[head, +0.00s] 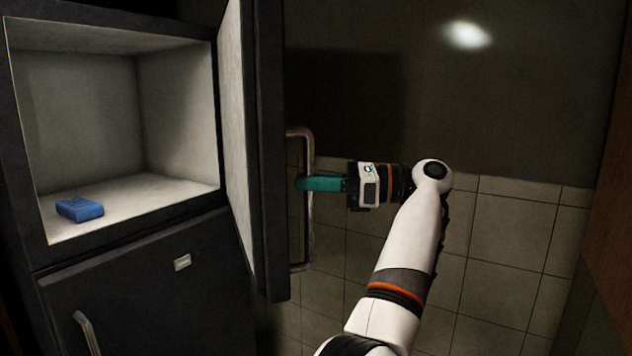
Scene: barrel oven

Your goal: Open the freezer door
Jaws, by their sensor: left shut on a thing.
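The freezer door (268,150) stands wide open, swung out to the right of the upper compartment and seen nearly edge-on. Its inner face is pale and its outer side is dark. A metal bar handle (308,235) is on its outer side. My left gripper (305,183) has teal fingers and is shut on the handle, a little above its middle. The open freezer compartment (90,110) has pale walls and holds a blue block (80,209) on its floor at the front left. My right gripper is not in view.
Below is a closed dark lower door (150,290) with its own metal handle (87,333) and a small badge. A tiled wall (500,250) stands behind my arm. A brown surface (610,220) borders the right edge.

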